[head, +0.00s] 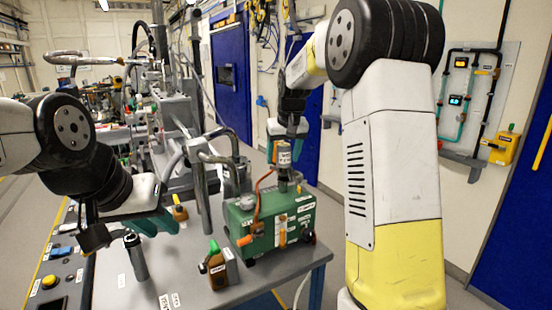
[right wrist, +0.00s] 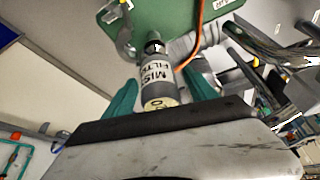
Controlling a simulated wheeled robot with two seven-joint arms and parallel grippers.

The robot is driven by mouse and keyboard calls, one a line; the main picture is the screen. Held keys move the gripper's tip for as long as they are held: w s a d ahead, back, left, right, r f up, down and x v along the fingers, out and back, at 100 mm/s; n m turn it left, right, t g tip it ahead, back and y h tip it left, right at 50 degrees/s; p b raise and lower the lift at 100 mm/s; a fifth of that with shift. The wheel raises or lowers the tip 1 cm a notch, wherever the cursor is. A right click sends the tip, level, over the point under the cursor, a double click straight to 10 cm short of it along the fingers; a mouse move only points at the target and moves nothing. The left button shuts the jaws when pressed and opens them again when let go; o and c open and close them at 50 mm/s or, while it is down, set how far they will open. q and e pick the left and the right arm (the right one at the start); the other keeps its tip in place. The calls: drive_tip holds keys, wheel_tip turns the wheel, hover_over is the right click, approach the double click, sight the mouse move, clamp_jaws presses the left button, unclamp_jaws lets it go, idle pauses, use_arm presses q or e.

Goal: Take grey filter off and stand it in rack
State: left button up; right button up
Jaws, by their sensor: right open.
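A green pump box (head: 272,222) stands on the grey table. A light grey labelled filter (head: 283,155) stands upright on a dark fitting on top of it. In the right wrist view the filter (right wrist: 155,75) reads "MIS… FILT…" and has a pale yellow end. My right gripper (head: 287,130) is open at the filter's top, with its teal fingers on either side; contact cannot be told. My left gripper (head: 150,222) is over the left of the table, its teal fingers apart and seemingly empty. A dark grey cylinder (head: 135,258) stands below it. I cannot make out a rack for certain.
A small bottle with a green cap (head: 217,268) stands at the table's front, left of the pump box. Upright metal pipes (head: 200,185) rise behind it. An orange hose (head: 258,190) runs up the box. Bare table (head: 180,270) lies between cylinder and bottle.

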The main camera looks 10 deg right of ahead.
drive_tip(key=shift+w+f, duration=0.1)
drive_tip(key=shift+f, duration=0.2)
clamp_jaws()
drive_tip(key=shift+r, duration=0.1)
